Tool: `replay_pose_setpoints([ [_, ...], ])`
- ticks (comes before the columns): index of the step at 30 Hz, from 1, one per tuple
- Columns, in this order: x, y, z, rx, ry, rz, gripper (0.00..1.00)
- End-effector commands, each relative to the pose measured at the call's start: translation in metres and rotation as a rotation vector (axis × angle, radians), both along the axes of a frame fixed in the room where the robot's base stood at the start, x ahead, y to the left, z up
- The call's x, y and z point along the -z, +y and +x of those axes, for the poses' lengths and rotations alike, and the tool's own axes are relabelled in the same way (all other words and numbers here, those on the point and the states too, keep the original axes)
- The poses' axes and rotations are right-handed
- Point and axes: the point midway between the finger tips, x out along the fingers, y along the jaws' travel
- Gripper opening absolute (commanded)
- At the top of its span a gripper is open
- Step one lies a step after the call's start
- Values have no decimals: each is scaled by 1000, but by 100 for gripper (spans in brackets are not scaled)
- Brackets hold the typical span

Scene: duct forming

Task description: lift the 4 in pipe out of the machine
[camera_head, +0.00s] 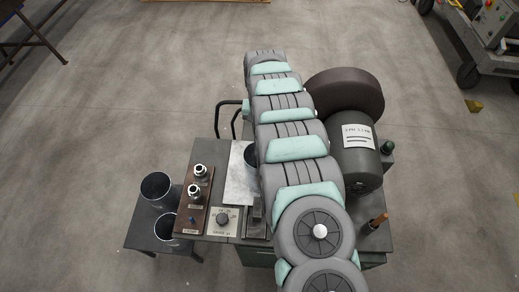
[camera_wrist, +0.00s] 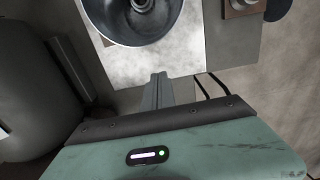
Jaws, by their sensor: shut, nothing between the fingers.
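The pipe in the machine (camera_wrist: 172,22) shows at the top of the wrist view as a dark round metal cylinder, cut off by the frame edge. A metal spindle (camera_wrist: 142,6) shows inside its opening. In the head view only a sliver of this pipe (camera_head: 250,156) shows beside my arm, over a bright metal plate. My gripper (camera_wrist: 158,78) is shut and empty, with its fingertips over the bright plate, apart from the pipe in the picture. Its height relative to the pipe's rim is unclear. My arm hides most of the pipe in the head view.
Two open pipes (camera_head: 155,186) (camera_head: 166,228) stand on a low side table (camera_head: 138,236) at the left. A brown panel with knobs (camera_head: 194,205) and a dial plate (camera_head: 223,220) lie beside the machine. A large motor (camera_head: 356,152) stands right of my arm.

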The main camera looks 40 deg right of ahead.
Motion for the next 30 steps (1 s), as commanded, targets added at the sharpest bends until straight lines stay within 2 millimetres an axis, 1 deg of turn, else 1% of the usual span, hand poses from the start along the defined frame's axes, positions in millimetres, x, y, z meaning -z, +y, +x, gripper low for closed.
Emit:
replay_pose_setpoints([
  [1,11,1,-2,0,3,2,0],
  [6,32,1,-1,0,3,4,0],
  [11,47,1,-1,0,0,1,0],
  [12,60,2,0,-1,-1,1,0],
  [15,77,1,-1,1,1,1,0],
  [17,66,0,-5,3,3,1,0],
  [24,66,7,-13,2,8,0,0],
  [30,63,17,-15,-1,-1,1,0],
])
